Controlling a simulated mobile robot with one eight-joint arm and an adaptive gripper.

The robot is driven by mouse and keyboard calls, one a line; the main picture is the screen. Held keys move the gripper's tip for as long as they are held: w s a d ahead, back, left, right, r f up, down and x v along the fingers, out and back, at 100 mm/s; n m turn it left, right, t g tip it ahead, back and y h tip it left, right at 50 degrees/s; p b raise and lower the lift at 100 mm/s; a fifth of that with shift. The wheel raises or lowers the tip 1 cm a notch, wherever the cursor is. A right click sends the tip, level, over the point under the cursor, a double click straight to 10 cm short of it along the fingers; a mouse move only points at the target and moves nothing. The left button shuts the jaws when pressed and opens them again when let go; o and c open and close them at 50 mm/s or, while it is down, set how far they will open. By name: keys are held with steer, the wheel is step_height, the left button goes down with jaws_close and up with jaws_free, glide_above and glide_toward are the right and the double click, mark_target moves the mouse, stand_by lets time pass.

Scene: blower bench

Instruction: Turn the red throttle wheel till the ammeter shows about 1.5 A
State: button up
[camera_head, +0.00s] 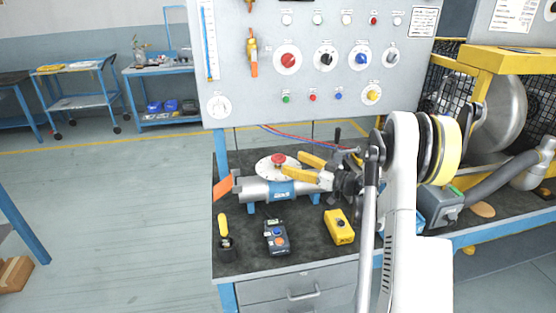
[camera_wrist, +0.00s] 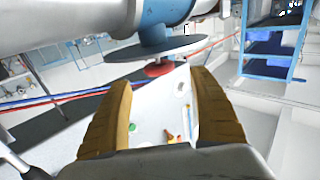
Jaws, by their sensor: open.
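The red throttle wheel (camera_head: 278,159) is a small red knob above a pale round disc, on a silver pipe (camera_head: 255,190) with a blue collar. In the wrist view the wheel (camera_wrist: 160,69) and its disc (camera_wrist: 150,50) show inverted, just beyond the fingertips. My gripper (camera_head: 292,164) has two yellow fingers, spread open and pointing left toward the wheel. In the wrist view the gripper (camera_wrist: 161,80) has the wheel centred between its tips; I see no contact. A round white dial (camera_head: 218,105) at the panel's lower left may be the ammeter; its reading is too small to tell.
The grey panel (camera_head: 315,75) with knobs and lamps rises behind the bench. A large blower is at right.

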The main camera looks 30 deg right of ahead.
mark_target(285, 159)
steer(key=b+x, duration=0.1)
steer(key=x, duration=0.5)
steer(key=shift+w+a, duration=0.15)
steer(key=shift+w, duration=0.15)
steer(key=shift+b, duration=0.3)
steer(key=c, duration=1.2)
